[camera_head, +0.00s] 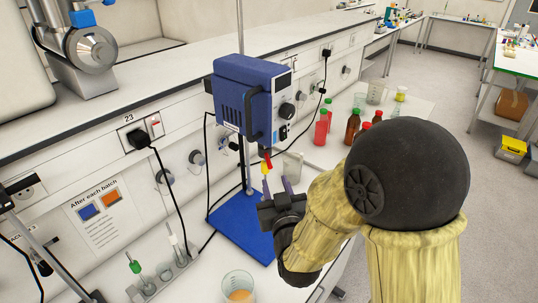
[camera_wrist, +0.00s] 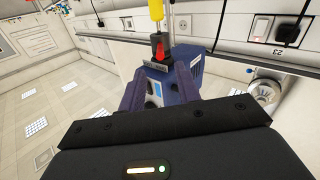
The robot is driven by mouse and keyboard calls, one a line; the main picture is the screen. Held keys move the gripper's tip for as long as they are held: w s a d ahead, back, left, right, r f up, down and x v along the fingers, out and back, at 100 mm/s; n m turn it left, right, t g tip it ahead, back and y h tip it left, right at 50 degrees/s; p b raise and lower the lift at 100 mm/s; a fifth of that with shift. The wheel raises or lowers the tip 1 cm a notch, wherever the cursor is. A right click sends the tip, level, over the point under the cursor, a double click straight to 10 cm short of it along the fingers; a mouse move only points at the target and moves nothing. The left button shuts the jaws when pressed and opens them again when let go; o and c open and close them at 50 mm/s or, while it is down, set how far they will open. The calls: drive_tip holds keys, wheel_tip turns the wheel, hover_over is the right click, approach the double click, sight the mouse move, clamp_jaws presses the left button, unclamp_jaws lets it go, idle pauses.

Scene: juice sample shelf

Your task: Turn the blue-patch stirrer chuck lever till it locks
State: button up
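The blue stirrer (camera_head: 245,95) is clamped on an upright rod above a flat blue base (camera_head: 240,225). Below its head hangs a small red and yellow part (camera_head: 267,162), probably the chuck lever. In the wrist view the red part (camera_wrist: 161,50) sits on a dark chuck, with a yellow piece (camera_wrist: 156,10) beyond it. My gripper (camera_head: 276,186) is just below this part, fingers pointing up. Its two purple fingers are apart, with nothing visibly held between them. In the wrist view my gripper (camera_wrist: 160,92) has the chuck beyond its fingertips. I cannot tell whether they touch the lever.
Red and brown bottles (camera_head: 321,127) stand right of the stirrer, behind my arm. A beaker with orange liquid (camera_head: 238,288) is at the front. A rack with probes (camera_head: 160,275) is at the lower left. A black cable (camera_head: 170,190) hangs from the wall socket.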

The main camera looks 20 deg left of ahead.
sight(269, 162)
drive_tip(key=p+x, duration=0.4)
drive_tip(key=x, duration=0.4)
drive_tip(key=shift+w+a+r, duration=0.1)
drive_tip(key=shift+w+a, duration=0.2)
drive_tip(key=shift+w, duration=0.15)
clamp_jaws()
